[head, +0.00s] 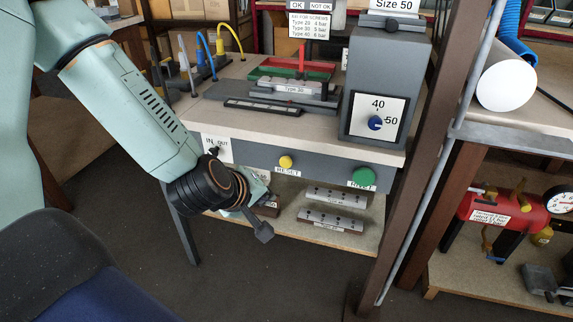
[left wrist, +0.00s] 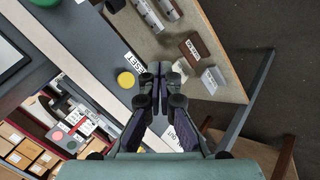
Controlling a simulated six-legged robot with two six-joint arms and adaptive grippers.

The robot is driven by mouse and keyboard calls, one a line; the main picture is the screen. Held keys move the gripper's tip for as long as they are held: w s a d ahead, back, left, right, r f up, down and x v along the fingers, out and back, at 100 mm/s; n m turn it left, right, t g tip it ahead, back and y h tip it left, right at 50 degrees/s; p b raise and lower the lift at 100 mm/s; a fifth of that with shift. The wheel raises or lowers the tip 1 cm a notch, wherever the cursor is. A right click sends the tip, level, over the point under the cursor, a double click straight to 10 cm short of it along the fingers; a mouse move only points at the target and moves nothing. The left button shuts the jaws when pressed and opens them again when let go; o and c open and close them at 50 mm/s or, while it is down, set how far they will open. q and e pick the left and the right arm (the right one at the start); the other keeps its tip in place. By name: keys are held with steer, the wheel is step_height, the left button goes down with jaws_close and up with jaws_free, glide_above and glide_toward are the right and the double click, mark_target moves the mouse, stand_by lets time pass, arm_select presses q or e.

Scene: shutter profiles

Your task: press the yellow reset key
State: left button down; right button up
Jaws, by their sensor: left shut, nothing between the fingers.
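The yellow reset key (head: 286,162) is a round button on the grey front panel (head: 235,152) of the bench, above a label reading RESET. In the left wrist view the yellow key (left wrist: 126,80) lies just left of my fingertips. My left gripper (head: 262,230) hangs below and to the left of the key in the head view, apart from it. In the left wrist view the left gripper's fingers (left wrist: 159,67) are together and empty. Whether the fingertips are level with the panel face is hard to tell. My right gripper is in neither view.
A green RIVET button (head: 362,177) sits right of the key on the same panel. A grey machine with a dial (head: 376,123) stands on the bench above. A lower shelf (head: 350,236) holds metal profiles. A brown post (head: 420,150) stands at the right.

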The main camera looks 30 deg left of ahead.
arm_select(q)
steer(key=w+a+b, duration=0.1)
steer(key=w+b, duration=0.1)
steer(key=w, duration=0.6)
steer(key=shift+w+a+b, duration=0.15)
steer(key=shift+a+b, duration=0.25)
steer(key=shift+w, duration=0.2)
stand_by(1.0)
steer(key=shift+w+a, duration=0.1)
steer(key=shift+w, duration=0.15)
steer(key=shift+w+a+r, duration=0.1)
steer(key=shift+w+a, duration=0.1)
steer(key=shift+w, duration=0.4)
stand_by(1.2)
steer(key=shift+s, duration=0.1)
steer(key=shift+s+d, duration=0.3)
steer(key=shift+s, duration=0.65)
steer(key=shift+s+d+p, duration=0.2)
steer(key=shift+s+p, duration=0.2)
steer(key=shift+s, duration=0.4)
steer(key=shift+s+d+p, duration=0.15)
steer(key=shift+s+p, duration=0.2)
steer(key=shift+s, duration=0.5)
steer(key=shift+s+d+p, duration=0.2)
steer(key=shift+s+p, duration=0.2)
steer(key=shift+s, duration=0.4)
